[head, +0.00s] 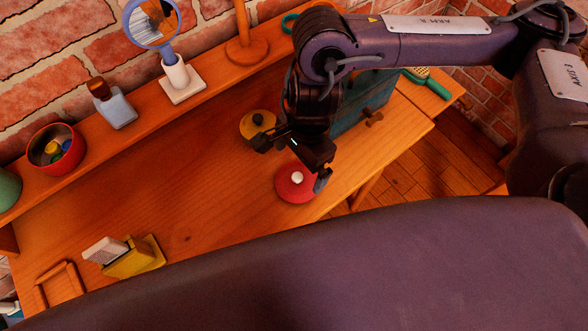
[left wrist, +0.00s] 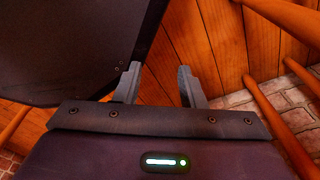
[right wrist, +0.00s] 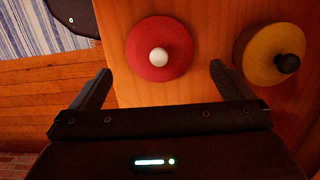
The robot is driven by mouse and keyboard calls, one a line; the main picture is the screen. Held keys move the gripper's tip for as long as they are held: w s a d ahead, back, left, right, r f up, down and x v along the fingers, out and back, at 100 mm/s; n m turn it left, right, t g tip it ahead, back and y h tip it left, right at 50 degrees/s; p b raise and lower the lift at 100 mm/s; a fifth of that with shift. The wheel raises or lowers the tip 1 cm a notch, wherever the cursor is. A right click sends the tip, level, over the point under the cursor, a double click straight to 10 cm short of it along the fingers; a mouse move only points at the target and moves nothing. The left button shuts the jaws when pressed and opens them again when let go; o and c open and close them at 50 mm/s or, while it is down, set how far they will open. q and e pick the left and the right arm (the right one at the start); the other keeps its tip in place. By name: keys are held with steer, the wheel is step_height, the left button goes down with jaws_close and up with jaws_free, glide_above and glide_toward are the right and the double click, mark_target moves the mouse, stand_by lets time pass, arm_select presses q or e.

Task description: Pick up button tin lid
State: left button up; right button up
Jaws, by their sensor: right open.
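A round red lid (head: 294,184) with a white knob lies on the wooden table near its front edge. It also shows in the right wrist view (right wrist: 145,40), between and beyond the fingertips. A yellow lid (head: 256,123) with a dark knob lies farther back; the right wrist view shows it at the right (right wrist: 262,65). An open red tin (head: 68,162) with small coloured pieces inside stands on the shelf. My right gripper (head: 292,162) is open and empty, above the red lid. My left gripper (left wrist: 158,70) is open and empty, with wooden floor beyond it.
A teal box (head: 360,103) stands right of my right gripper. A yellow holder with a pale block (head: 134,257) is at the table's front left. A mirror (head: 150,22), a bottle (head: 113,108) and a wooden stand (head: 246,48) occupy the back shelf. The table's middle is clear.

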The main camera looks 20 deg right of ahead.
mark_target(298, 175)
steer(key=f, duration=0.2)
steer(key=shift+s+a+f, duration=0.1)
steer(key=shift+s+f, duration=0.25)
step_height(298, 175, down, 4)
steer(key=shift+w+a+r, duration=0.15)
steer(key=shift+r, duration=0.1)
arm_select(q)
steer(key=shift+s+f, duration=0.2)
steer(key=shift+s, duration=0.4)
steer(key=shift+s+f, duration=0.2)
steer(key=shift+s, duration=0.35)
arm_select(e)
steer(key=c, duration=0.7)
arm_select(q)
steer(key=shift+a, duration=0.1)
